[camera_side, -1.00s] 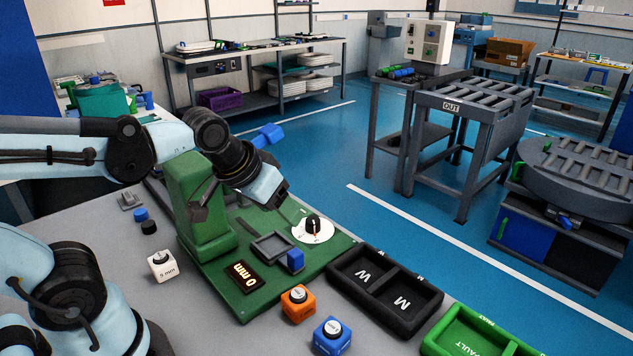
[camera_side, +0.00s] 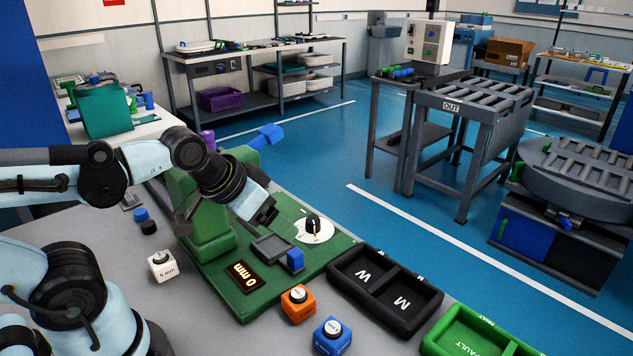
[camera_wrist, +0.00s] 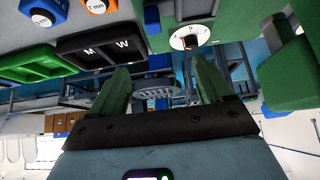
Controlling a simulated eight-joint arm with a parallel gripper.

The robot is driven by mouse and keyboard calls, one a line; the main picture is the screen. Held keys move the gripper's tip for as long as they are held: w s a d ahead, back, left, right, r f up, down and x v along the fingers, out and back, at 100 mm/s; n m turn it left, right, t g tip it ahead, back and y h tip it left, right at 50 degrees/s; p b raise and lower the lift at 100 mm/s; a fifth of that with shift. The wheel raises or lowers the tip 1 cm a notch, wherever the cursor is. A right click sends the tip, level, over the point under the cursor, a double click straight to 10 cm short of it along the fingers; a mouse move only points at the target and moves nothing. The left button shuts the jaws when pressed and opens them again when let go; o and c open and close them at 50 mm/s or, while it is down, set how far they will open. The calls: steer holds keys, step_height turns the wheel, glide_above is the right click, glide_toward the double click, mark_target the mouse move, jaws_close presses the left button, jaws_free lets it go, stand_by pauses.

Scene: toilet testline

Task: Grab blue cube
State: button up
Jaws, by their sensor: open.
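The blue cube (camera_side: 332,336) sits on the grey table near its front edge, with a white round label on its top. It also shows upside down at the upper left of the wrist view (camera_wrist: 44,10), partly cut off by the frame. My gripper (camera_side: 266,213) is over the green test station, up and to the left of the cube and well apart from it. In the wrist view, the two green fingers of my gripper (camera_wrist: 162,84) stand apart with nothing between them.
An orange cube (camera_side: 299,303) stands just behind the blue cube. A white cube (camera_side: 163,266) stands at the left. The green station (camera_side: 237,300) has a display, a small blue block and a dial (camera_side: 313,229). A black W/M tray (camera_side: 408,320) and a green fault bin (camera_side: 436,343) lie right.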

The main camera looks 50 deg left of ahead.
steer(key=m+g+h, duration=0.5)
steer(key=m+g, duration=0.2)
steer(key=m, duration=1)
glide_toward(333, 327)
steer(key=shift+x, duration=5.05)
steer(key=shift+y, duration=0.3)
steer(key=c, duration=1.2)
